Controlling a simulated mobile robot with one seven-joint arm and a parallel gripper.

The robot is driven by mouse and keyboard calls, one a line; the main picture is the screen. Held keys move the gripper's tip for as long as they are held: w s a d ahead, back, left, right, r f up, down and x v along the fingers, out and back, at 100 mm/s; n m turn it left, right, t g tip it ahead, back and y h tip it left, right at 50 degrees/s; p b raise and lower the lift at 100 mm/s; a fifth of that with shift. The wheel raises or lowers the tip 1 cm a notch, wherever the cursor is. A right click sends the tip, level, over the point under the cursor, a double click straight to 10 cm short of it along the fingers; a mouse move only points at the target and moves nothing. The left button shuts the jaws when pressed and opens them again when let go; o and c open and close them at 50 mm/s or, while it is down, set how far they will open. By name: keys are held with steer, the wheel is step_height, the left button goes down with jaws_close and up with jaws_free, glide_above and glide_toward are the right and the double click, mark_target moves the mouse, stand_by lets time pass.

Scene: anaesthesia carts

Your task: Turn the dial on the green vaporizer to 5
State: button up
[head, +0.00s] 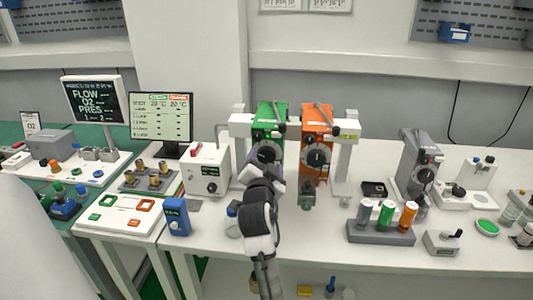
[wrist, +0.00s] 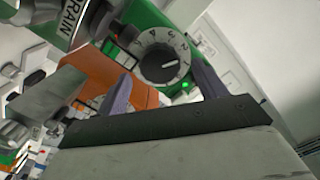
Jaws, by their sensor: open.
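The green vaporizer (head: 270,118) stands upright on a white mount, left of the orange vaporizer (head: 316,128). Its black dial (head: 266,154) faces me and is partly covered at its lower edge by my gripper (head: 264,176). My gripper (wrist: 162,82) is open, with one finger on each side of the dial in that view. I cannot tell whether either finger touches it. A green light glows beside the dial.
The orange vaporizer sits close on the right. A white box with a gauge (head: 206,171) stands on the left. A grey rack with several coloured bottles (head: 380,233) and a grey vaporizer (head: 418,165) are farther right. My arm crosses the table's front edge.

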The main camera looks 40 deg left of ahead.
steer(key=shift+x, duration=1.1)
steer(key=c, duration=1)
steer(key=shift+o, duration=0.2)
